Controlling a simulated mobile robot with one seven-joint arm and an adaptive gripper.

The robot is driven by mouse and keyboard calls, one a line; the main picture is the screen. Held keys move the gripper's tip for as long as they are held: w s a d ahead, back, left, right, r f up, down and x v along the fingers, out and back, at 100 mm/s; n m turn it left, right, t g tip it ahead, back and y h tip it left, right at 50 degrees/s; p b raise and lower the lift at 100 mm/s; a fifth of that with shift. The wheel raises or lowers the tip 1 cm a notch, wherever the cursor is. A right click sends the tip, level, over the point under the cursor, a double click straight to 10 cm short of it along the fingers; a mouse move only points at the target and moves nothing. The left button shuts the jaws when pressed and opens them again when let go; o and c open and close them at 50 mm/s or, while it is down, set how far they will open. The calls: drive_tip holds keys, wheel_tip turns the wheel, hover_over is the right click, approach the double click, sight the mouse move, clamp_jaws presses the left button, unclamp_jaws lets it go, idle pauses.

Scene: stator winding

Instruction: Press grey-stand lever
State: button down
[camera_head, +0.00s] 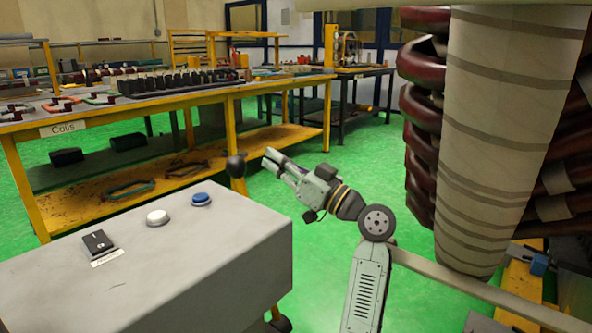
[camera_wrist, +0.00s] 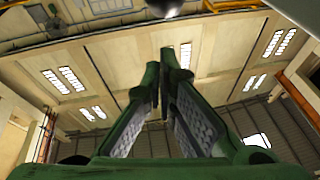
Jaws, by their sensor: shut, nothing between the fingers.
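The grey stand (camera_head: 215,265) fills the lower left of the head view. A black ball knob (camera_head: 236,166), apparently the lever's end, shows above its far edge; its stem is hard to make out. My gripper (camera_head: 269,161) is just right of the knob, pointing left and up toward it, with a small gap in the picture. I cannot tell the exact depth between them. In the wrist view my gripper's fingers (camera_wrist: 168,72) come together and hold nothing. A dark round thing at the top edge (camera_wrist: 165,6), likely the knob, lies beyond the fingertips.
A yellow coil table (camera_head: 180,101) stands behind. Green floor is clear between.

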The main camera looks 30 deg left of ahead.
drive_tip(key=shift+s+a+f, duration=0.1)
drive_tip(key=shift+a+f, duration=0.15)
drive_tip(key=shift+a, duration=0.5)
drive_tip(key=shift+a+f, duration=0.25)
drive_tip(key=shift+a, duration=0.45)
drive_tip(key=shift+s+a+f, duration=0.1)
drive_tip(key=shift+a+f, duration=0.15)
drive_tip(key=shift+a, duration=0.5)
drive_tip(key=w+a+f+b, duration=0.1)
drive_tip(key=a+f, duration=0.2)
drive_tip(key=a, duration=0.5)
drive_tip(key=w+a+f+h+b, duration=0.1)
drive_tip(key=a+f+b, duration=0.1)
drive_tip(key=a, duration=0.7)
drive_tip(key=shift+w+f+h, duration=0.25)
drive_tip(key=shift+f+h, duration=0.05)
drive_tip(key=shift+f, duration=0.1)
drive_tip(key=shift+d, duration=0.15)
drive_tip(key=d+f, duration=0.2)
drive_tip(key=d, duration=0.9)
drive_tip(key=shift+d+f, duration=0.2)
drive_tip(key=shift+d, duration=0.1)
drive_tip(key=shift+r, duration=0.1)
